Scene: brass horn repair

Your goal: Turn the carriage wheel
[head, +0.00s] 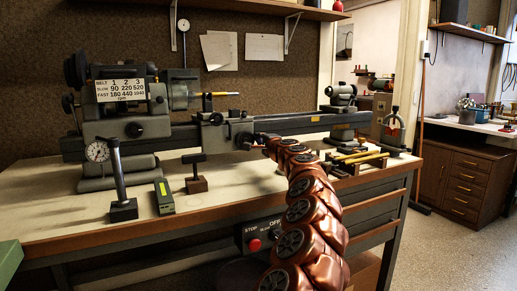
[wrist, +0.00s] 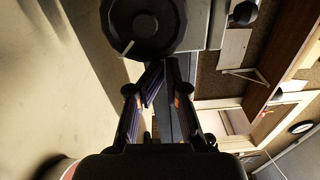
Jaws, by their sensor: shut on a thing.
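The carriage wheel (wrist: 140,28) is a dark round handwheel with a short white mark on its face, at the top of the wrist view. In the head view it is a small dark shape (head: 244,141) on the front of the lathe carriage, partly hidden by my gripper. My gripper (wrist: 163,72) has its two fingers drawn close together at the wheel's lower edge in the wrist view. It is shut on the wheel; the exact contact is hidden. In the head view my gripper (head: 259,139) is small and dark, at the carriage front.
The lathe bed (head: 300,123) runs along the bench (head: 100,212). Brass rods (head: 358,158) lie at right. A stop switch box (head: 258,236) hangs below the bench edge.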

